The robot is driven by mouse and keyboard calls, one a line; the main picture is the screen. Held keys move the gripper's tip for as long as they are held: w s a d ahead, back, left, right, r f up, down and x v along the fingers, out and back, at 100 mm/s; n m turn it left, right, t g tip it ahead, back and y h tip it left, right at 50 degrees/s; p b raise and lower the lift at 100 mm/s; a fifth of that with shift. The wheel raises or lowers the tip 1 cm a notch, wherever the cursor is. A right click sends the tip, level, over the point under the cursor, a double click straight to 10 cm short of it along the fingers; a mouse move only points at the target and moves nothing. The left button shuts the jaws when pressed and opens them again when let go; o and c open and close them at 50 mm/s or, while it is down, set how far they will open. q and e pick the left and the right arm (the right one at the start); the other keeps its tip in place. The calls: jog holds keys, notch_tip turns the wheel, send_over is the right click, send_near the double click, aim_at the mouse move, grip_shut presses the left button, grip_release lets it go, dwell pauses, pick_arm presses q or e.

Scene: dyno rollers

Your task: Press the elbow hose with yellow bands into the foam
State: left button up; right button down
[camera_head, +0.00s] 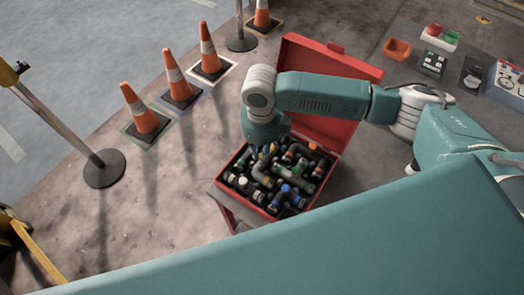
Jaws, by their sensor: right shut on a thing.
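The red case (322,120) stands open, its lid tilted back. Its tray is crowded with dark hoses and fittings with coloured bands and caps, so little of the foam shows. My right gripper (264,150) points down from above into the back left part of the case. It is shut on a grey elbow hose with yellow bands (262,169), low among the other parts. The fingers are small and partly hidden by the wrist. I cannot tell how deep the hose sits in the foam. My left gripper is out of view.
Several orange cones (141,112) and a barrier post (103,168) stand at the left. An orange bin (397,49), a box with red and green tops (440,37) and other equipment lie at the upper right. My teal body covers the lower front.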

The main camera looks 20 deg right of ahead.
jog(key=c, duration=1.5)
grip_release()
jog(key=shift+f, duration=0.1)
jog(key=shift+c, duration=0.2)
notch_tip(320, 180, up, 12)
